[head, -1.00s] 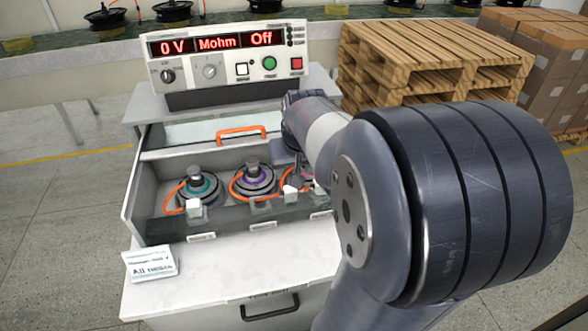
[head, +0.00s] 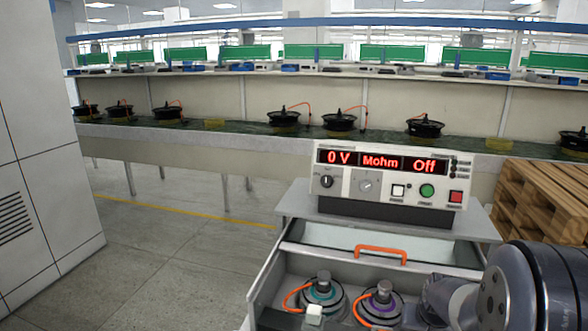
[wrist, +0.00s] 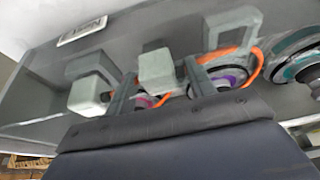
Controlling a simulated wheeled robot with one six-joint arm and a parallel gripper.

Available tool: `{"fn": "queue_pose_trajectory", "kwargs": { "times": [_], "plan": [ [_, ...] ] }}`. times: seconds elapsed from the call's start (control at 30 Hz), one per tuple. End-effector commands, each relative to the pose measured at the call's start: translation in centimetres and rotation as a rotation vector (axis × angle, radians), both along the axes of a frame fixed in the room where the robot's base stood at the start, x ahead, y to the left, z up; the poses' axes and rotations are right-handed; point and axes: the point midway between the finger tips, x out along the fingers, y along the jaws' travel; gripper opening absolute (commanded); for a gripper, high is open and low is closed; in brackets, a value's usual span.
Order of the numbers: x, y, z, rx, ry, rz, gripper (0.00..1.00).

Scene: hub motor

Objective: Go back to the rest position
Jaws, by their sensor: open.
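My gripper (wrist: 159,71) is open in the wrist view, its two dark fingers apart over the test box. A light grey block shows between the fingers, but I cannot tell whether they touch it. A hub motor with a purple ring (wrist: 232,79) lies behind the right finger, and one with a teal ring (wrist: 304,70) is farther right. A pink-ringed part is mostly hidden behind the fingers. In the head view, the teal motor (head: 323,291) and purple motor (head: 381,302) sit in the box. My arm covers the lower right; the gripper itself is hidden there.
The tester (head: 392,178) reads 0 V, Mohm, Off. The box's lid with an orange handle (head: 381,252) is raised behind the motors. Wooden pallets (head: 545,205) stand at the right. A conveyor with several motors runs behind. The floor at left is clear.

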Motion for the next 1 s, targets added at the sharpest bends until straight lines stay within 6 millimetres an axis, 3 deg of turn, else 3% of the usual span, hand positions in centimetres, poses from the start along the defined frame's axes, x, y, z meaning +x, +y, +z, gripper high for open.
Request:
{"fn": "queue_pose_trajectory", "kwargs": {
  "times": [0.1, 0.3, 0.73, 0.97, 1.0],
  "plan": [
    [0.0, 0.0, 1.6, -0.002, -0.005, 0.001, 0.52],
    [0.0, 0.0, 2.5, -0.001, -0.002, 0.001, 0.52],
    [-0.1, 0.0, 2.2, 0.000, 0.000, 0.000, 0.52],
    [-0.1, 0.0, -0.1, 0.001, 0.002, 0.000, 0.52],
    [-0.2, 0.0, 1.0, -0.001, -0.005, 0.000, 0.52]
  ]
}}
